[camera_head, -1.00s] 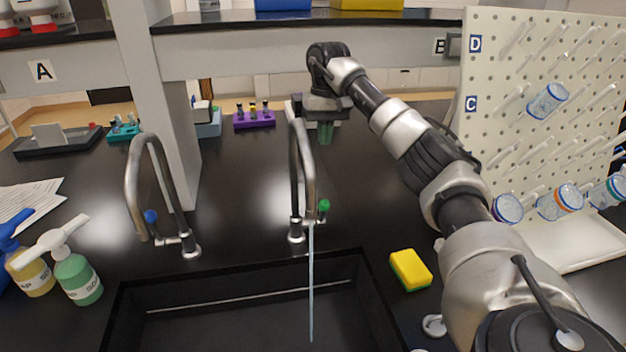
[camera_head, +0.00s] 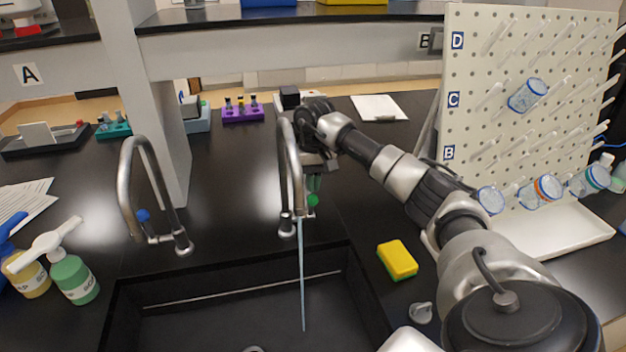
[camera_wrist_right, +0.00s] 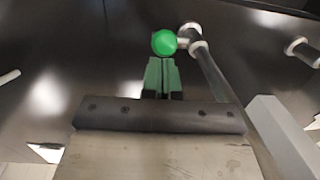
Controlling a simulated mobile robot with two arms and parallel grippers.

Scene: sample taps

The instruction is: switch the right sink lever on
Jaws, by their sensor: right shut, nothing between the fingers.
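The right sink tap (camera_head: 288,165) is a tall curved metal spout, with a thin bluish stream (camera_head: 302,275) running from it into the sink. Its lever ends in a green knob (camera_head: 313,200) at the right of the tap base. The knob also shows in the wrist view (camera_wrist_right: 164,43). My right gripper (camera_head: 314,190) is shut and empty, pointing down just above and behind the knob. In the wrist view its green fingertips (camera_wrist_right: 161,62) are right beside the knob; I cannot tell whether they touch it. My left gripper is not in view.
A left tap (camera_head: 130,190) with a blue knob stands at the left. The black sink (camera_head: 240,310) lies in front. A yellow-green sponge (camera_head: 397,260) is right of the sink, soap bottles (camera_head: 75,275) are left, and a pegboard rack (camera_head: 520,100) stands at the right.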

